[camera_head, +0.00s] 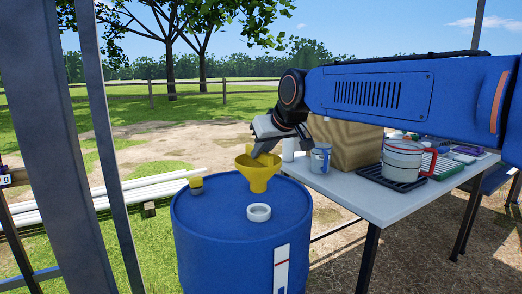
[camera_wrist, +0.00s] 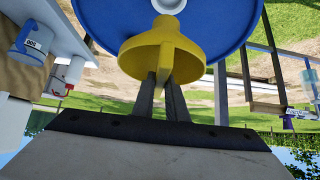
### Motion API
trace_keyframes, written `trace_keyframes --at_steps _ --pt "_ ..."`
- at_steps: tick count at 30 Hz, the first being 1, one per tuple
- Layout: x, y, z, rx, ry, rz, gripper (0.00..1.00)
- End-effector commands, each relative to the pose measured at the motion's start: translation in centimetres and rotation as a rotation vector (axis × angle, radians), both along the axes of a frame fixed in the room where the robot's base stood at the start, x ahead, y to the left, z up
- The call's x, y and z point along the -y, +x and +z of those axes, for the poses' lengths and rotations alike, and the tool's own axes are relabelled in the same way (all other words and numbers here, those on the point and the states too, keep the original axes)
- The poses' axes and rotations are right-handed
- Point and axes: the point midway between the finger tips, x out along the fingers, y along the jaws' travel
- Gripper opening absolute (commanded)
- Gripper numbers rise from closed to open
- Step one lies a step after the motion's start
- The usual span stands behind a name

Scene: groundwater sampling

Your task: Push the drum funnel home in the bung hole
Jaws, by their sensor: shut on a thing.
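The yellow drum funnel (camera_head: 258,174) stands roughly upright over the top of the blue drum (camera_head: 222,245), towards its back. My gripper (camera_head: 262,150) comes down from the back right and is shut on the funnel's upper edge. In the wrist view the funnel (camera_wrist: 135,52) has a fin, and my two fingers (camera_wrist: 165,82) close on that fin. The drum (camera_wrist: 105,15) lies beyond the funnel there.
A white ring (camera_head: 258,212) lies on the lid in front of the funnel. A small yellow-topped piece (camera_head: 196,182) is at the lid's left edge. The table (camera_head: 345,190) at right holds a blue mug (camera_head: 320,160), a wooden box (camera_head: 345,138) and a red-handled jug (camera_head: 402,162). Posts (camera_head: 50,150) stand left.

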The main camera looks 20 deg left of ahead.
Motion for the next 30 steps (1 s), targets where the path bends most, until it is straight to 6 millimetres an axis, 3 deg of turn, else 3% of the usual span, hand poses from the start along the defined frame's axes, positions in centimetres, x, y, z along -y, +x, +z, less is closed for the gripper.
trace_keyframes --at_steps 18,30 --pt "0.0 0.0 -4.5 0.0 0.0 0.0 0.0" --pt "0.0 0.0 -5.4 0.001 0.002 0.0 0.0"
